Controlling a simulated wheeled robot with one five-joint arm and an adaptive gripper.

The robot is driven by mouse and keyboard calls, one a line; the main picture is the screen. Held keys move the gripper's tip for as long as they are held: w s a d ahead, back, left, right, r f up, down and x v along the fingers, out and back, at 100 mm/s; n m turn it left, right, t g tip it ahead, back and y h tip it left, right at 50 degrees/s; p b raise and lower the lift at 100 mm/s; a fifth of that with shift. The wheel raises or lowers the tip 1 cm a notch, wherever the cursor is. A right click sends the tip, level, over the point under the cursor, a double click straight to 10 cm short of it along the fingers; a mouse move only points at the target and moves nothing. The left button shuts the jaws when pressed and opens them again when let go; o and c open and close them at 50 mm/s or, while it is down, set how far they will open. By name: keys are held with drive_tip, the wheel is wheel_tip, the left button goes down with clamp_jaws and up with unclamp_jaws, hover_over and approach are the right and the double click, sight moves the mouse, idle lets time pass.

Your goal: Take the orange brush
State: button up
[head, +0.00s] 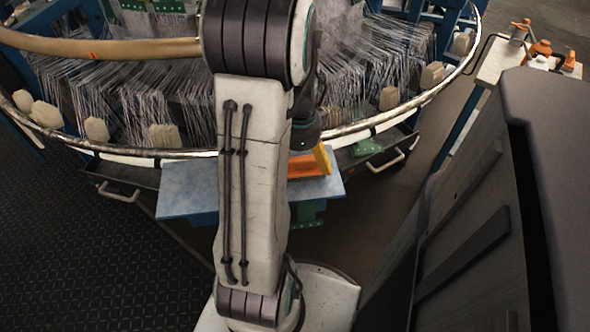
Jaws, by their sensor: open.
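An orange object with a yellow-orange upright end, which looks like the orange brush (309,165), lies on the blue board (190,188) in front of the loom. Its left part is hidden behind my arm, so I cannot see its full shape. My arm rises through the middle of the head view, and a dark wrist part shows just above the orange object. My gripper's fingers are hidden behind the arm. I cannot tell how far they are from the object or whether they touch it.
The circular loom with its round metal rail (403,108) and many pale threads fills the back. A green bracket (308,213) hangs under the board. A bench (497,62) at the upper right holds orange items. A large dark cabinet (470,220) stands at right. Floor is clear at left.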

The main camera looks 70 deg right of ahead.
sight(298, 171)
drive_tip(key=shift+w+f+b, duration=0.15)
drive_tip(key=shift+f+b, duration=0.45)
drive_tip(key=shift+f, duration=1.45)
drive_tip(key=c, duration=1.4)
